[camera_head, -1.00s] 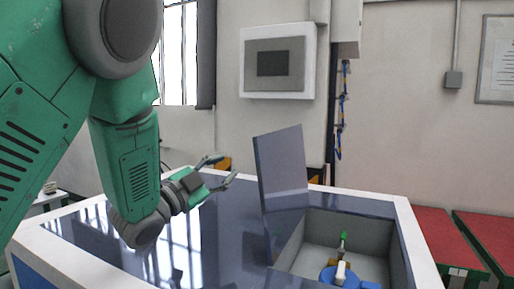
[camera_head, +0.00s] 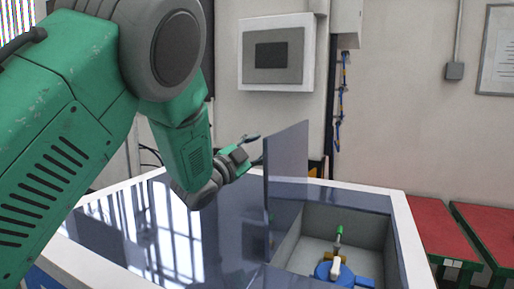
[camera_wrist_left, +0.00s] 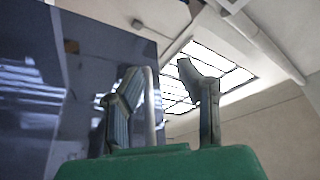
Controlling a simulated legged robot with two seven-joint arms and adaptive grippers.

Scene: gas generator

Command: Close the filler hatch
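The filler hatch (camera_head: 288,165) is a dark glossy flap that stands about upright at the left edge of an open compartment (camera_head: 345,220) in the generator top. My left gripper (camera_head: 257,149) is at the left side of the flap, fingers pointing toward it, spread open with nothing held. It seems to touch or nearly touch the flap; I cannot tell which. In the left wrist view the two fingers (camera_wrist_left: 165,95) are apart, and a dark glossy panel (camera_wrist_left: 100,65) lies behind the left finger. My right gripper is not in view.
Inside the compartment are a blue round part (camera_head: 333,270) and a green-tipped valve (camera_head: 339,236). The dark generator top (camera_head: 120,235) has a white rim. A wall screen (camera_head: 275,54) hangs behind. Red-topped benches (camera_head: 440,235) stand at the right.

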